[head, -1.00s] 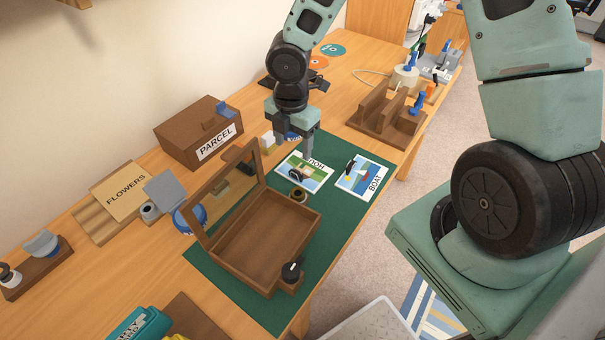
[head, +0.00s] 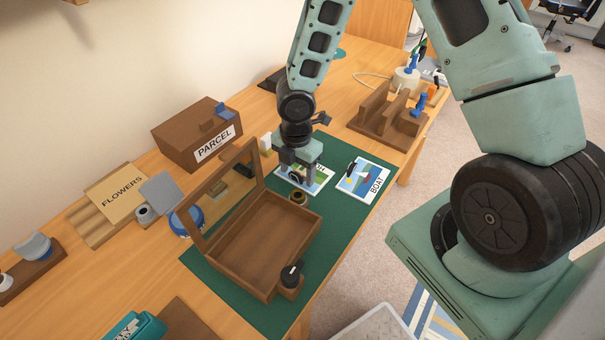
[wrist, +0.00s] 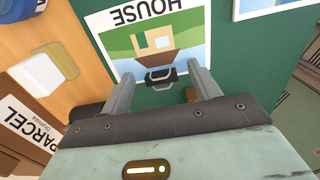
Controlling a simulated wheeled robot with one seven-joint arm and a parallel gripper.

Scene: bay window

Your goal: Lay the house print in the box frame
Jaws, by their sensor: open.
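The house print (head: 318,183) lies flat on the green mat, partly hidden by my gripper in the head view. The wrist view shows the house print (wrist: 185,30) with its HOUSE label and a dark handle-like piece (wrist: 160,78) at its near edge. My gripper (head: 298,186) is open and points down over the print's near left part. In the wrist view the open fingers (wrist: 163,82) stand on either side of the dark piece. The box frame (head: 262,238) stands on the mat nearer to me, empty, with its glazed lid (head: 205,192) raised at its left.
The boat print (head: 363,180) lies right of the house print. A black-topped wooden block (head: 291,276) stands at the frame's near right corner. The PARCEL box (head: 192,135) stands at the left.

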